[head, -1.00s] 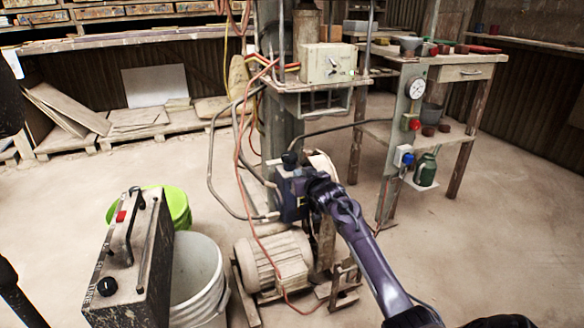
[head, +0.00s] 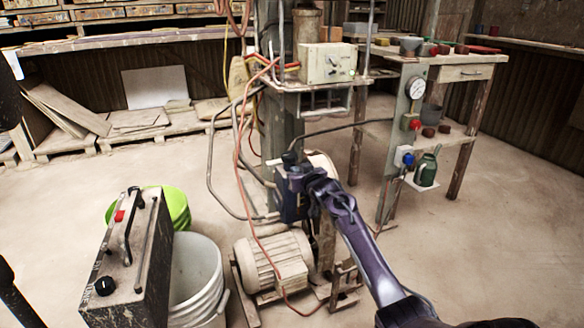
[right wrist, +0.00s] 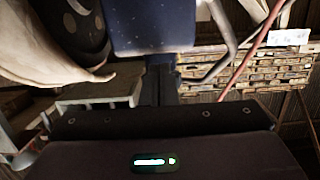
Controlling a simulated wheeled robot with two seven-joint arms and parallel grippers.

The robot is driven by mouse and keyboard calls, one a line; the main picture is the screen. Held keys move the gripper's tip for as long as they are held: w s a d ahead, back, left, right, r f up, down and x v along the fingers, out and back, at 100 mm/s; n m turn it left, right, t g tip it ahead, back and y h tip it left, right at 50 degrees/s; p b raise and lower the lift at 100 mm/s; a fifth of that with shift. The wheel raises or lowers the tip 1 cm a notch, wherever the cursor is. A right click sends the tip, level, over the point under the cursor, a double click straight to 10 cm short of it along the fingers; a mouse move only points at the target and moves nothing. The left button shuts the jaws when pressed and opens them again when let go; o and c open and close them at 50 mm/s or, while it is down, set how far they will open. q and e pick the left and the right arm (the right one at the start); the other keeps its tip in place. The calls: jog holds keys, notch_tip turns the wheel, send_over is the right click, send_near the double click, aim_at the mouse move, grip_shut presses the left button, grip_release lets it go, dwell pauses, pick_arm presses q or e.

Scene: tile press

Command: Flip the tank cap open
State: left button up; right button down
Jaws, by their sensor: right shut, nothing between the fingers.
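The blue tank (head: 291,206) stands beside the press column above the motor. Its dark cap (head: 289,158) sits on top and looks closed, but it is small and partly hidden, so I cannot be sure. My right gripper (head: 295,178) is in front of the tank's upper part, just below the cap, and covers some of the tank. In the right wrist view the fingers (right wrist: 160,85) are together with nothing between them, and the speckled blue tank (right wrist: 150,28) is right ahead. Whether they touch it is unclear. The cap is not identifiable there. My left gripper is out of view.
The motor (head: 275,263) sits under the tank. A dark box with a handle (head: 130,270), a white bucket (head: 198,275) and a green bucket (head: 178,202) stand at left. Hoses and an orange cable (head: 240,150) run left of the column. A bench with a gauge (head: 416,92) is at right.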

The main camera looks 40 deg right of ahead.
jog(key=shift+w+d+b, duration=0.2)
jog(key=shift+w+b, duration=0.1)
jog(key=shift+w, duration=0.25)
jog(key=shift+s+r+p, duration=0.1)
jog(key=shift+r+p, duration=0.15)
jog(key=shift+p, duration=0.55)
